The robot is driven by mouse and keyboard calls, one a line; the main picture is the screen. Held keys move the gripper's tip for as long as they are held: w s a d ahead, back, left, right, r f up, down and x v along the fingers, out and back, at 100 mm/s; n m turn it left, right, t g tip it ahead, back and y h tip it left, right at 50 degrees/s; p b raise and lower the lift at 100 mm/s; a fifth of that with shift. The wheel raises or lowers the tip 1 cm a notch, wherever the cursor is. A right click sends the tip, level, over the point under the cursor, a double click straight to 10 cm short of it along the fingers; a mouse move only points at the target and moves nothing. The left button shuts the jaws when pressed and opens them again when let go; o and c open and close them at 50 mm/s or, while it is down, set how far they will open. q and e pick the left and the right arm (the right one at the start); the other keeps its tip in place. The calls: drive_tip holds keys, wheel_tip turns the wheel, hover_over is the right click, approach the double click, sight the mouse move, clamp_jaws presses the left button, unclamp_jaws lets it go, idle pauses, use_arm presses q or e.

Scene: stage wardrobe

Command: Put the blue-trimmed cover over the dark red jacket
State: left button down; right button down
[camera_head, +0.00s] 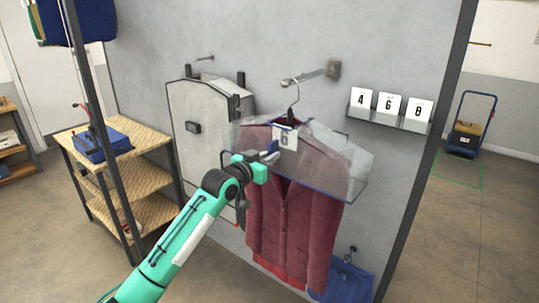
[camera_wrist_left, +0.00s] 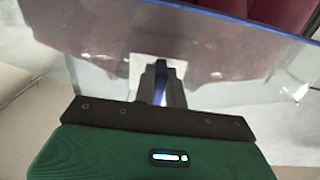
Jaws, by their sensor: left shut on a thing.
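The dark red jacket (camera_head: 293,225) hangs on a hanger from a wall hook. The clear blue-trimmed cover (camera_head: 340,165) sits over its shoulders and upper part. The cover's blue lower edge crosses the jacket's chest, and the jacket shows bare below it. My left gripper (camera_head: 268,155) is shut on the cover at its left front side. In the left wrist view the cover (camera_wrist_left: 230,50) fills the upper part, with a blue strip between my fingers (camera_wrist_left: 160,85) and dark red behind. A white card marked 6 hangs at the jacket's neck. My right gripper is not in view.
A grey garment bag (camera_head: 195,130) hangs just left of the jacket. A small wall shelf (camera_head: 389,117) holds number cards to the right. A blue bag (camera_head: 348,283) hangs below right. A wooden rack (camera_head: 150,180) with a blue case stands at left.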

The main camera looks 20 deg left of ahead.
use_arm(q)
drive_tip(key=shift+f, duration=0.25)
drive_tip(key=c, duration=1.4)
unclamp_jaws()
drive_tip(key=shift+o, duration=0.2)
